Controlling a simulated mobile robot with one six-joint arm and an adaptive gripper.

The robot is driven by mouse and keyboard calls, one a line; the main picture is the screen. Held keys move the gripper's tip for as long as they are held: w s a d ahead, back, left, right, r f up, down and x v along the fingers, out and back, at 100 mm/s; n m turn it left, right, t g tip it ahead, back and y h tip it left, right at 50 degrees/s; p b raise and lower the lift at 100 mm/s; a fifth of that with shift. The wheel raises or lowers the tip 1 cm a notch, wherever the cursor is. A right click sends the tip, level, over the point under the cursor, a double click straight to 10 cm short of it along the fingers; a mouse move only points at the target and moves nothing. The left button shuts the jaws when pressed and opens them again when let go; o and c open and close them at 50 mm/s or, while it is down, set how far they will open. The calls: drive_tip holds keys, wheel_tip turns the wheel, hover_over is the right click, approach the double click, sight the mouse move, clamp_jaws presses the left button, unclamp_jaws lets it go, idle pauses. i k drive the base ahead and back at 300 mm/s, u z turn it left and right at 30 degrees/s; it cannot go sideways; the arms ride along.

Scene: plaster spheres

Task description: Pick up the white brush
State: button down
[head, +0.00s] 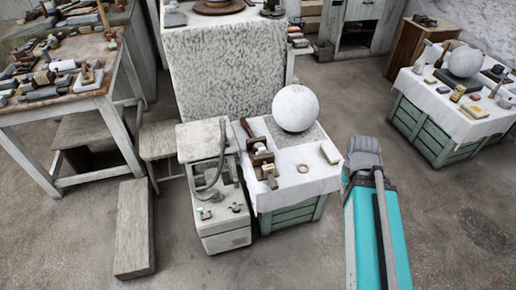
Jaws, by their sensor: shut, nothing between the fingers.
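I cannot clearly pick out the white brush at this size. On the near cloth-covered table (290,194), a small white piece (260,149) sits among brown wooden items; I cannot tell whether it is the brush. A beige block (330,152) lies at the table's right side, and a small ring-shaped thing (303,168) lies near its front. A large white plaster sphere (296,108) stands at the back of this table. My teal arm link with a grey joint is at the lower right, just right of the table. My gripper does not show.
A grey cabinet (222,217) adjoins the near table on the left. A second crate table (424,130) with another sphere (464,62) stands at right. A cluttered workbench (62,106) is at left, and a long block (134,229) lies on the floor. Floor between the two cloth-covered tables is open.

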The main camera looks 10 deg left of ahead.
sight(333, 156)
drive_tip(key=k, duration=1.35)
drive_tip(key=u, duration=0.4)
drive_tip(key=i, duration=1.95)
drive_tip(key=z, duration=0.7)
